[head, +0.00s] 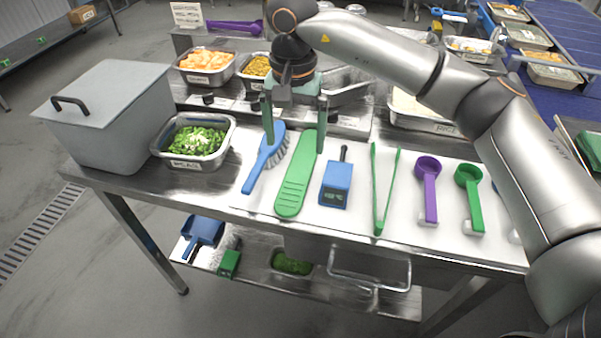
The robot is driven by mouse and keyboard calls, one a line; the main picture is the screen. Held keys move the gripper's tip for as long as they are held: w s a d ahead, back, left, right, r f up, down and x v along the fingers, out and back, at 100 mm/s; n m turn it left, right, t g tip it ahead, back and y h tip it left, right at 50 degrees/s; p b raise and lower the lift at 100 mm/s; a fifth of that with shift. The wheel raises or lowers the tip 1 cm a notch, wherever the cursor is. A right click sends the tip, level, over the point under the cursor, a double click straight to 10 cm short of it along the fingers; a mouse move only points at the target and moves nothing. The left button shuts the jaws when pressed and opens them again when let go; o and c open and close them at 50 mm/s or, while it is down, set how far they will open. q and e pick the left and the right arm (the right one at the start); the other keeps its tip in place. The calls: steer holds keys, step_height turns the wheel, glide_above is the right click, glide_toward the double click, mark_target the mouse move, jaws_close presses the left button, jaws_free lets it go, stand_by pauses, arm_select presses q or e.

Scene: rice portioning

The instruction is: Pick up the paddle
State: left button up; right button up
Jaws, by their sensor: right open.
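The green paddle (295,182) lies flat on the white mat (345,218), with its ribbed wide end toward the front edge. My right gripper (295,146) points down over the paddle's far end, with its two green fingers spread wide. The right finger is close to the paddle's right side. The left finger overlaps the head of the blue brush (264,160) in the picture. I cannot tell whether either finger touches anything. Nothing is held between them. My left gripper is out of view.
A tray of chopped greens (222,150) and a grey lidded box (125,125) stand at left. Food trays line the back.

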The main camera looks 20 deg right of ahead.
glide_above(293, 187)
steer(key=f, duration=0.5)
steer(key=shift+w+d+f, duration=0.3)
steer(key=shift+d, duration=0.1)
steer(key=f, duration=0.3)
steer(key=f+p, duration=0.1)
steer(key=shift+s+a+f, duration=0.35)
steer(key=shift+s, duration=0.05)
arm_select(q)
steer(key=shift+s+a+r, duration=0.1)
steer(key=shift+a, duration=0.35)
arm_select(e)
steer(key=shift+f, duration=0.45)
arm_select(q)
steer(key=shift+d+r, duration=0.15)
steer(key=shift+d, duration=0.05)
arm_select(e)
steer(key=c, duration=1.4)
steer(key=shift+r, duration=0.15)
